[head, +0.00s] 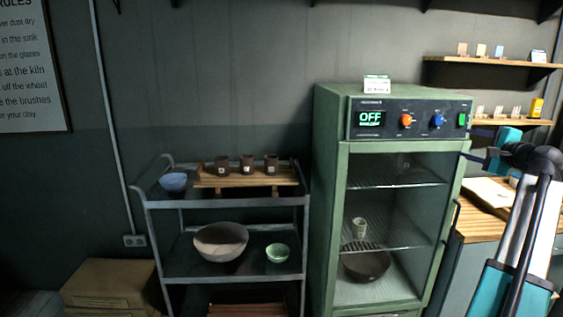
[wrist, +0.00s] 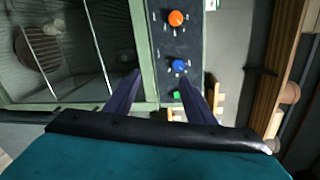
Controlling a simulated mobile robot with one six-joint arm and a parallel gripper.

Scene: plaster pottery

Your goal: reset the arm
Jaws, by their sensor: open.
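My gripper (wrist: 162,85) shows in the wrist view with its two dark fingers apart and nothing between them. It is in front of the right end of the green cabinet's control panel (wrist: 172,45), near the blue knob (wrist: 179,66) and the green switch (wrist: 176,95). In the head view my arm comes in from the right, and the gripper (head: 470,155) is beside the cabinet's upper right edge. The panel's display (head: 370,118) reads OFF, with an orange knob (head: 406,121) to its right. I cannot tell whether the fingers touch anything.
The green cabinet (head: 328,180) has a glass front, with a cup (head: 359,228) and a dark bowl (head: 366,266) inside. A grey cart (head: 233,201) with mugs and bowls stands left. A wooden-topped counter (head: 480,222) and wall shelves (head: 488,61) are at right.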

